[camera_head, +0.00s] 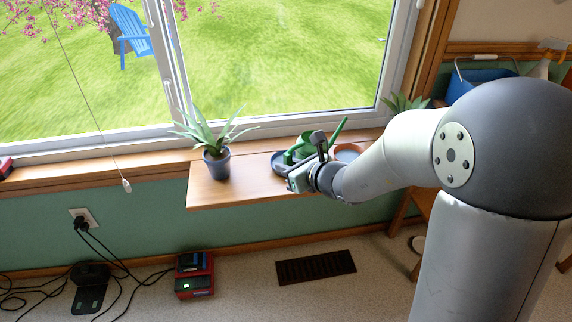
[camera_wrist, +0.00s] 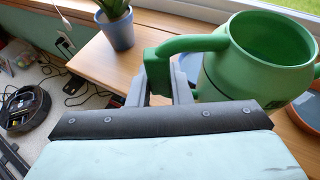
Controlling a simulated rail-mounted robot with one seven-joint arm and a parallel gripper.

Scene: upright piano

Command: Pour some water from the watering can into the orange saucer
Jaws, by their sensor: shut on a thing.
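The green watering can (camera_head: 299,150) is over the wooden shelf below the window, its spout pointing up and right in the head view. In the wrist view the can (camera_wrist: 262,62) looks about upright. My gripper (camera_wrist: 162,78) is shut on its green handle. The orange saucer (camera_head: 350,149) is to the right of the can, partly hidden by my arm; its edge also shows at the right of the wrist view (camera_wrist: 308,112). A dark blue saucer (camera_head: 279,164) is by the can's left side. I cannot tell whether the can touches anything below, nor see water inside.
A spiky plant in a blue-grey pot (camera_head: 217,165) stands on the shelf (camera_head: 207,192) left of the can, with bare wood between. Another plant (camera_head: 402,104) is behind my arm. The window is behind the shelf. Cables and a red device (camera_head: 194,274) lie on the floor.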

